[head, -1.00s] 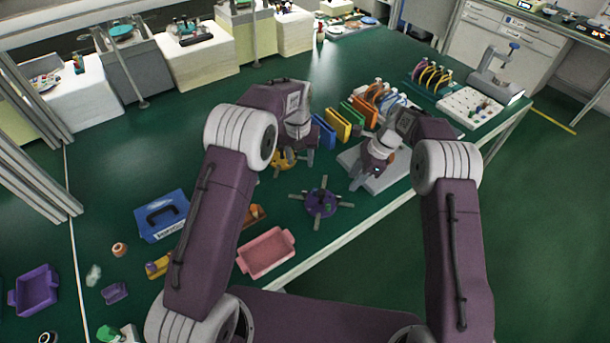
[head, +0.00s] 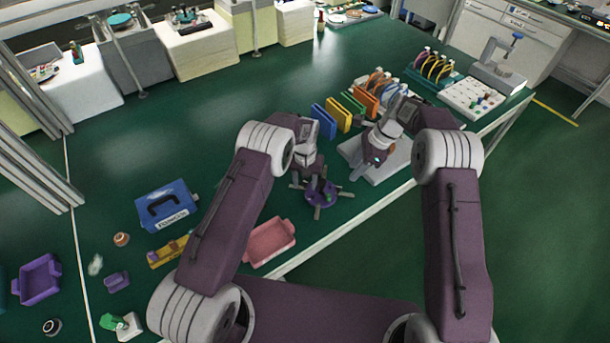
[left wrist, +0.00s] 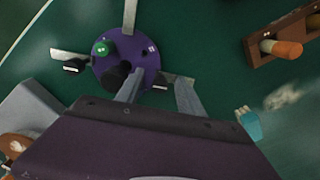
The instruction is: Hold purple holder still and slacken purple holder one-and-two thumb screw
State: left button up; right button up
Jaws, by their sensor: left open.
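The purple holder (head: 323,199) is a round disc with several grey arms, lying on the green table. In the left wrist view the purple holder (left wrist: 146,58) carries a green knob (left wrist: 101,48) and a dark knob (left wrist: 113,77), with white marks near its rim. Which knob is the one-and-two thumb screw I cannot tell. My left gripper (head: 312,180) is above the holder's back edge. Its two grey fingers (left wrist: 160,96) are apart, one overlapping the disc's edge in view; contact is unclear. My right gripper (head: 374,162) is over a grey plate, right of the holder; its fingers are unclear.
A pink tray (head: 270,243) lies near the table's front edge. Blue (head: 323,121), yellow and green upright plates stand behind. The grey plate (head: 393,167) lies to the right. A blue toolbox (head: 167,206) is at left. Open table lies behind my left arm.

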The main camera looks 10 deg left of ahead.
pick_arm(q)
jog(key=shift+f, duration=0.1)
grip_shut()
dwell(1.4)
